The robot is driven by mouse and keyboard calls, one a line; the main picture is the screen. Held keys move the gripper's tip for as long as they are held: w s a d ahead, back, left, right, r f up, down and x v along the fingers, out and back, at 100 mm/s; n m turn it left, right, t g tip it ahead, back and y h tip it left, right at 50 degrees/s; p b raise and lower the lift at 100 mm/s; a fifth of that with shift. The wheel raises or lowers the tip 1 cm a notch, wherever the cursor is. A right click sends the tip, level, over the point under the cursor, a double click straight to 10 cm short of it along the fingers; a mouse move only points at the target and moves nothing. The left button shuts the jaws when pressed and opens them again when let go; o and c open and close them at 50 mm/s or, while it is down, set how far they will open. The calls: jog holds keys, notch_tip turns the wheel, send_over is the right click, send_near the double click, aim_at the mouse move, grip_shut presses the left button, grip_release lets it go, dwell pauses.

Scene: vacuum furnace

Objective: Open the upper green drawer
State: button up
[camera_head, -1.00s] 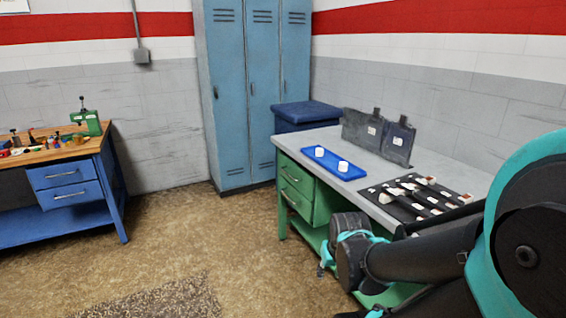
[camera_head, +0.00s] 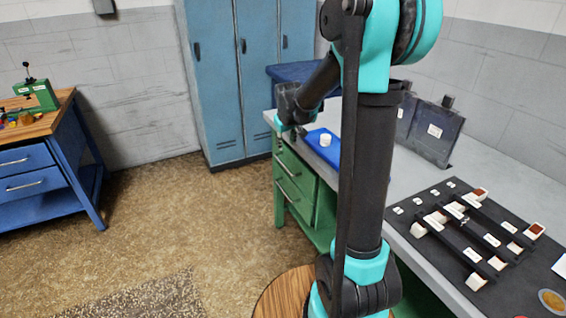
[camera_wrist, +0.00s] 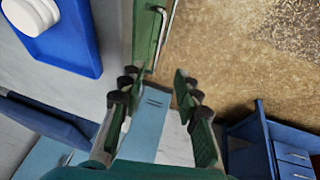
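The upper green drawer (camera_head: 299,173) is in the left end of the green workbench, under the grey top, and looks shut. Its metal handle (camera_head: 287,166) runs along the front. The lower green drawer (camera_head: 293,201) below also looks shut.
A blue tray (camera_head: 327,151) with white round pieces is on the bench top. A black mat (camera_head: 412,228) with several small parts lies nearer. Blue lockers (camera_head: 215,80) stand behind, a blue workbench (camera_head: 60,200) at left. The floor (camera_head: 190,230) before the drawers is clear.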

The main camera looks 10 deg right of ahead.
jog(key=w, duration=0.2)
send_near(283, 164)
jog(key=x, duration=0.7)
jog(key=shift+w+f, duration=0.2)
jog(key=shift+f, duration=0.15)
grip_shut()
dwell(0.3)
